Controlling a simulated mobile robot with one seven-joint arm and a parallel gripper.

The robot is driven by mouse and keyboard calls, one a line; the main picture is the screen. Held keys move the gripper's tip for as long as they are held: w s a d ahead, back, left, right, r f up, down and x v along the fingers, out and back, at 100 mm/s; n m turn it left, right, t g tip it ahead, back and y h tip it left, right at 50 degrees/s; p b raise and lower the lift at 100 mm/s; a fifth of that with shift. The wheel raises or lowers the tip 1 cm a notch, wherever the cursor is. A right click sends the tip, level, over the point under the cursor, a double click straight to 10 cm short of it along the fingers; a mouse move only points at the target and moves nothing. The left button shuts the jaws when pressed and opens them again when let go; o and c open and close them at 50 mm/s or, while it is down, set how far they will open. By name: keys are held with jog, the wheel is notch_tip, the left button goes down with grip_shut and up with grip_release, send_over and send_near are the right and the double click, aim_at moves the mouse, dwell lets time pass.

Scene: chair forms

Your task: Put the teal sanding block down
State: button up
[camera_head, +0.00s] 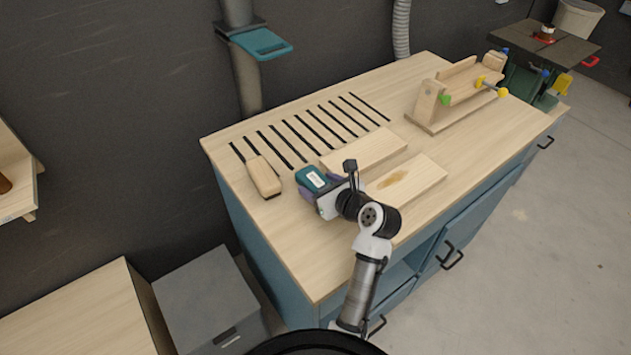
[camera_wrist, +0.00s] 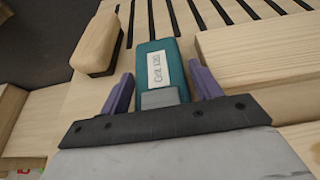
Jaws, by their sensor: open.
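The teal sanding block (camera_head: 313,179) with a white label lies on the wooden workbench top (camera_head: 262,223), near the slotted part. It also shows in the wrist view (camera_wrist: 160,70), where the label and a grey near end are visible. My gripper (camera_head: 318,190) is at the block, and its two purple fingers (camera_wrist: 164,90) stand on either side of the block's near end. There is a visible gap between each finger and the block, so the gripper is open. The block's underside is hidden.
A wooden brush (camera_head: 264,176) lies left of the block, also in the wrist view (camera_wrist: 104,43). Two wooden boards lie to the right, one plain (camera_head: 365,150) and one stained (camera_head: 408,184). A wooden jig (camera_head: 455,98) with clamps stands at the far right.

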jog(key=shift+c, duration=0.2)
jog(key=c, duration=0.8)
jog(key=shift+c, duration=0.2)
jog(key=shift+r, duration=0.15)
